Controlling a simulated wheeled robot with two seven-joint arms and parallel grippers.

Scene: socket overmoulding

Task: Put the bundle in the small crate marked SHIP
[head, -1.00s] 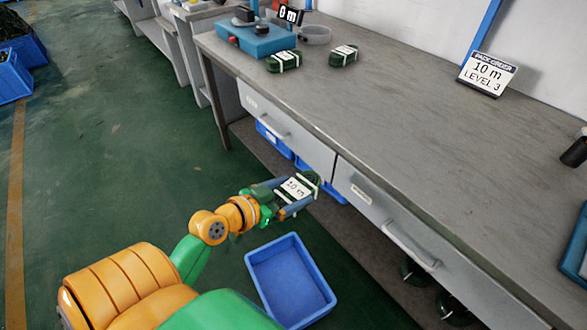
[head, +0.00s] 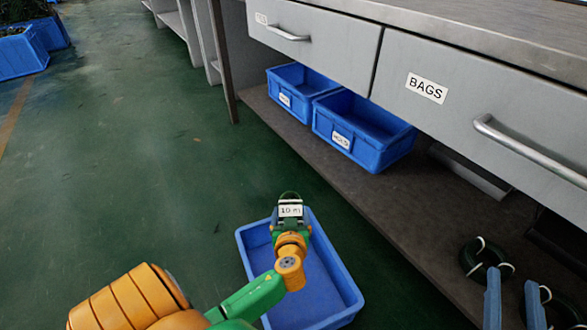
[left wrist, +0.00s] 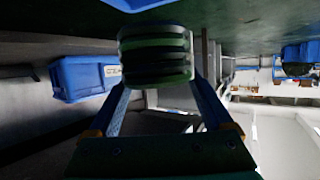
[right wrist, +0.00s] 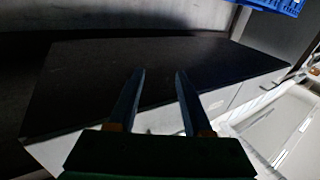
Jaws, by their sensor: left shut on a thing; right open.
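My left gripper (head: 291,222) is shut on the dark green bundle (head: 290,197), which bears a white "10 m" label. It holds the bundle over the far part of a larger blue crate (head: 335,278); the height is hard to judge. The bundle (left wrist: 155,57) also fills the jaws in the left wrist view. Two small blue crates stand on the shelf under the bench, a left one (head: 292,78) and a right one (head: 385,147). Both have white labels too small to read surely. My right gripper (head: 514,285) is open and empty at the lower right.
The bench has a drawer marked BAGS (head: 455,112) with a bar handle above the shelf (head: 300,143). Dark coils (head: 480,260) with white ties lie on the shelf near my right gripper.

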